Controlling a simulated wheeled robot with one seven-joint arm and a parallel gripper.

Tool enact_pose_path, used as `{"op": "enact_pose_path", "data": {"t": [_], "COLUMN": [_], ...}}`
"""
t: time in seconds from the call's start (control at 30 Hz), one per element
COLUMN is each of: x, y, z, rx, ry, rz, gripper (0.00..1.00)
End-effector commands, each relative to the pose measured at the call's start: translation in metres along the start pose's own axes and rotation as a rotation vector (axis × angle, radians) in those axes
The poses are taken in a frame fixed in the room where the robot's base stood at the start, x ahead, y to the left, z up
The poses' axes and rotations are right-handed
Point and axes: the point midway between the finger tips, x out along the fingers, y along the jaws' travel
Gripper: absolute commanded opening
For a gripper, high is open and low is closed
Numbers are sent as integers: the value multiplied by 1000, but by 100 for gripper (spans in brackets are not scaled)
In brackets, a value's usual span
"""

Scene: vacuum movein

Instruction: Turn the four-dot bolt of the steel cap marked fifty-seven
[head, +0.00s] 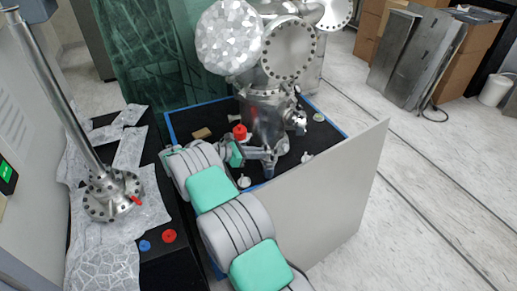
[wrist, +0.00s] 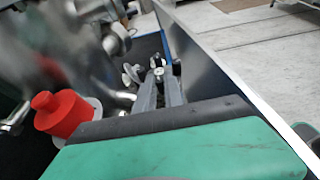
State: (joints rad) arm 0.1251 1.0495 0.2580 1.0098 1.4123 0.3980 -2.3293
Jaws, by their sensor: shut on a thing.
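My gripper (wrist: 158,72) is at the centre of the wrist view, its two grey fingers closed around a small pale metal part (wrist: 158,63) that looks like a bolt head. In the head view my gripper (head: 270,164) is low at the front right foot of the steel vacuum chamber (head: 265,112). A round, light metal piece (wrist: 131,74) lies just left of the fingertips. No number fifty-seven and no dots can be read in either view, so I cannot tell which piece is the marked cap.
A red knobbed part (wrist: 62,113) stands left of my gripper, also seen in the head view (head: 240,132). A grey upright panel (head: 320,195) borders the black table on the right. Small metal pieces (head: 244,181) lie on the tabletop. Red (head: 169,236) and blue caps lie at the front left.

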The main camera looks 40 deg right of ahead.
Motion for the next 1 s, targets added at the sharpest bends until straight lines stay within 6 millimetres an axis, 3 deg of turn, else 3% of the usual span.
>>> {"op": "enact_pose_path", "data": {"t": [0.73, 0.77, 0.8, 1.0], "x": [0, 0, 0, 0], "y": [1, 1, 1, 1], "z": [0, 0, 0, 0], "rx": [21, 21, 21, 21], "ry": [-1, -1, -1, -1], "rz": [-49, -49, -49, -49], "gripper": [0, 15, 18, 22]}}
